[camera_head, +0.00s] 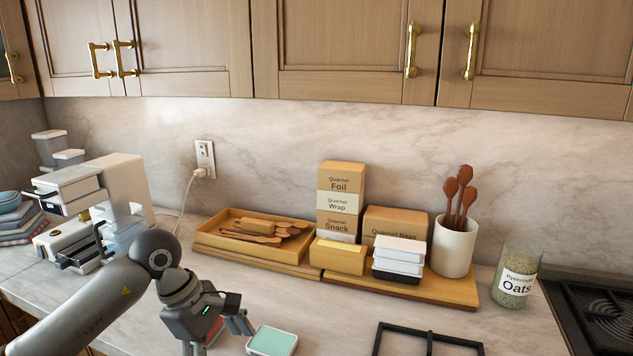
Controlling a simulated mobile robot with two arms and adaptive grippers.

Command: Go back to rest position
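My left gripper (219,341) is at the lower part of the view, pointing down over the counter (315,320), with my grey arm coming in from the left. Its fingers look spread apart. A small reddish thing (213,331) shows behind and between the fingers, partly hidden; I cannot tell that it is gripped. A small white container with a teal top (272,341) sits just right of the fingers, apart from them. My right gripper is not in view.
A wooden tray of utensils (205,239), stacked boxes (341,203), white and black containers (399,259) and a white crock of spoons (453,248) line the wall. An oats jar (515,278), stove (600,315) and black frame (428,340) are right. A white machine (122,178) stands left.

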